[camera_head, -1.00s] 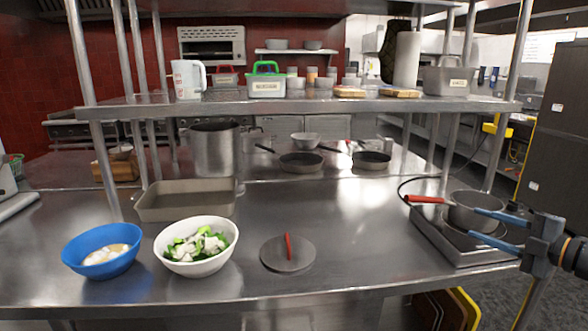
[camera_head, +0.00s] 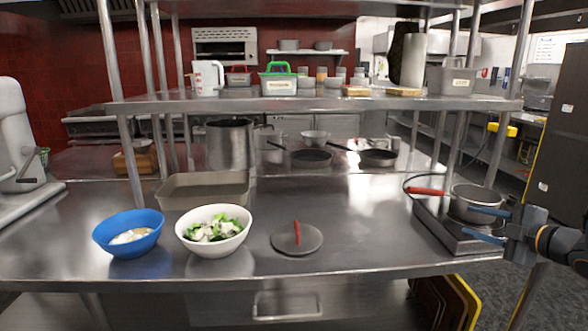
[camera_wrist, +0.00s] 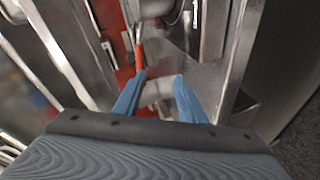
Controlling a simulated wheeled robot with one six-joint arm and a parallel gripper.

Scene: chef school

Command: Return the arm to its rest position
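My gripper (camera_head: 485,224) is at the right edge of the head view, with two blue fingers spread apart and nothing held between them. It is in front of a grey saucepan (camera_head: 476,197) with a red handle, and the fingers overlap the pan's lower part in the picture. I cannot tell whether they touch it. The wrist view also shows the gripper (camera_wrist: 157,95) open, with the red handle (camera_wrist: 139,52) beyond the fingers. The saucepan stands on a hot plate (camera_head: 440,225).
A blue bowl (camera_head: 128,234), a white bowl (camera_head: 214,244) with greens, and a lid (camera_head: 297,239) with a red handle sit along the counter's front. A baking tray (camera_head: 205,192) is behind them. A shelf (camera_head: 330,103) on metal posts spans above the counter. The counter's middle right is clear.

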